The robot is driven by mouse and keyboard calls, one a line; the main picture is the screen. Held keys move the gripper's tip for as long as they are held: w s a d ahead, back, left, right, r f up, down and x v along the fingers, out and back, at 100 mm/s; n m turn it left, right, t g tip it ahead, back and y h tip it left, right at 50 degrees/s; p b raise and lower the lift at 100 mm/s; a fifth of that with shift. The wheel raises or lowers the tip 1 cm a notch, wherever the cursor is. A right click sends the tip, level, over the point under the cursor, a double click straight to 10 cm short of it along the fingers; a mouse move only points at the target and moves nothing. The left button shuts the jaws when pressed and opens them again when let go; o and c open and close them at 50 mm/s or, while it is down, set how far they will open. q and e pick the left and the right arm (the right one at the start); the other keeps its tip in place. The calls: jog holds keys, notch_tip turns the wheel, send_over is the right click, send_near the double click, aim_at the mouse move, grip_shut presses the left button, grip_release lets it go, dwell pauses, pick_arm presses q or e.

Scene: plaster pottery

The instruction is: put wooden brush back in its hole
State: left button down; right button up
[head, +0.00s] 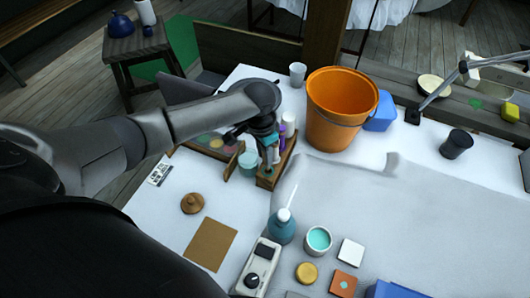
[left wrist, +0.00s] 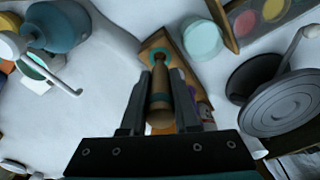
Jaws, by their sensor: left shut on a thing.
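The wooden brush (left wrist: 160,88) shows in the left wrist view between the two fingers of my left gripper (left wrist: 161,104), which is shut on it. The wooden holder (left wrist: 152,43) lies beyond the brush's far end in that view. In the head view my left gripper (head: 268,148) is over the holder (head: 266,180), pointing down, and hides most of the brush. I cannot tell whether the brush's lower end is inside a hole or just above it. My right gripper is not in view.
An orange bucket (head: 338,112) stands right of the holder. A pale teal jar (head: 248,163) and a paint palette (head: 208,143) are close on its left. A blue bottle (head: 282,228) stands in front. A round wooden knob (head: 192,203) lies on clear table at left.

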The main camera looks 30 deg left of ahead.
pick_arm(q)
jog(key=shift+f+b, duration=1.05)
jog(key=shift+f, duration=1.1)
jog(key=shift+f, duration=0.3)
jog(key=c, duration=0.6)
grip_release()
jog(key=shift+r, duration=0.1)
jog(key=r+p, duration=0.1)
jog(key=r, duration=0.9)
jog(key=s+r+p, duration=0.1)
jog(key=r, duration=0.4)
jog(key=shift+s+a+p, duration=0.1)
jog(key=shift+a+p, duration=0.15)
jog(key=shift+p, duration=0.1)
